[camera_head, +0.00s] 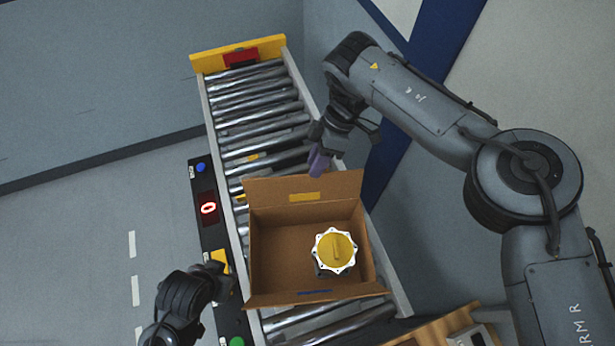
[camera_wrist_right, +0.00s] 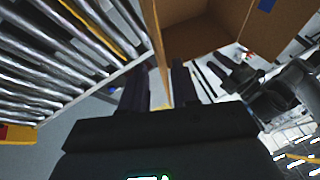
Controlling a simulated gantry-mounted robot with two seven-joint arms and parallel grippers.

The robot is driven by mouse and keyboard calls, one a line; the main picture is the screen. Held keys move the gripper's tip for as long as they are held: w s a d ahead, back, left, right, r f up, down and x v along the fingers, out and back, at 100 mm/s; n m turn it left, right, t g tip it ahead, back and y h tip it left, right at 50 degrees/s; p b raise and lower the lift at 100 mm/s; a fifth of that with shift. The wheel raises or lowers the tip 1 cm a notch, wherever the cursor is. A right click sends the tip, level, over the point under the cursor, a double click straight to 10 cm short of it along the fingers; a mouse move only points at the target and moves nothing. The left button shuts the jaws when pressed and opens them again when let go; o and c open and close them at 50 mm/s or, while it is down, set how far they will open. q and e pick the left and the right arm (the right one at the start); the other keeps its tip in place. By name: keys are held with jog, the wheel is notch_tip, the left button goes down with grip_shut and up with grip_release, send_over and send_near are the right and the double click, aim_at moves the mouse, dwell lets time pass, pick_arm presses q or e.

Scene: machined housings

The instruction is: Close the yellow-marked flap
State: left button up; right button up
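An open cardboard box (camera_head: 262,262) sits on the roller conveyor. Its far flap (camera_head: 345,186) stands raised and carries a yellow mark (camera_head: 303,197). A blue mark (camera_head: 315,292) shows at the box's near side. Inside the box is a grey-white housing with a yellow top (camera_head: 335,250). My right gripper (camera_head: 319,160) is just beyond the yellow-marked flap. In the right wrist view its two fingers (camera_wrist_right: 160,88) are apart, with the flap edge (camera_wrist_right: 158,50) seen between them; contact is unclear. My left gripper (camera_head: 220,282) is left of the box; its opening is unclear.
The conveyor rollers (camera_head: 262,118) run clear beyond the box to a yellow end stop (camera_head: 215,62). A control strip with a red display (camera_head: 208,209) lines the conveyor's left side. A wooden surface (camera_head: 440,325) is at the lower right.

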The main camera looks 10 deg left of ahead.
aim_at(306, 182)
jog(key=p+x, duration=0.1)
jog(key=x, duration=0.6)
jog(key=shift+f, duration=0.25)
grip_shut()
dwell(1.2)
